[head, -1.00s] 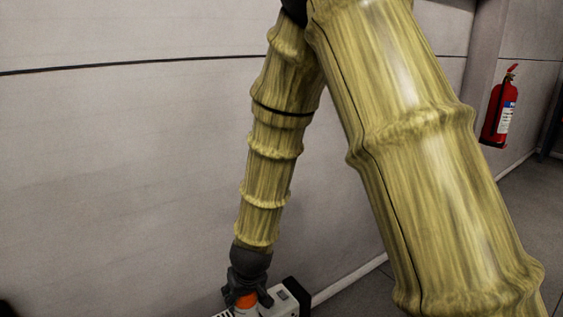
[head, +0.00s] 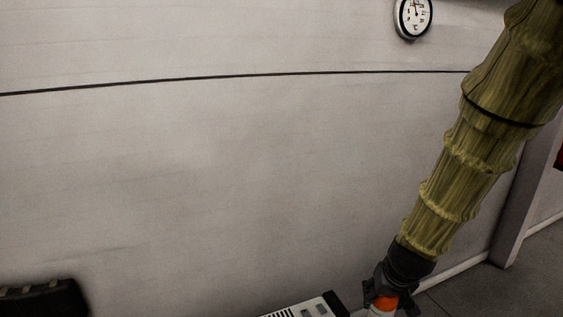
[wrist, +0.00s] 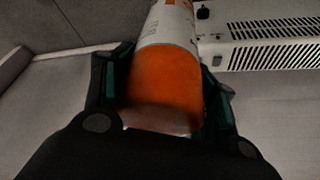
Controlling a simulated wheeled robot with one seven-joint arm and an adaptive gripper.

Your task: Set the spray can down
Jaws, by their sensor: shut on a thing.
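The spray can, orange at one end with a white body, shows at the bottom of the head view (head: 381,304) and in the middle of the wrist view (wrist: 168,75). My gripper (head: 388,292) is shut on it, with one dark finger on each side of the orange part in the wrist view (wrist: 163,88). The can's far end runs out of the wrist frame. Its lower part is cut off in the head view, so I cannot tell whether it touches a surface.
A white vented device (head: 306,308) is left of the can in the head view; in the wrist view (wrist: 270,42) it lies close on the right. A dark object (head: 45,299) is at lower left. A round dial (head: 414,17) hangs on the wall.

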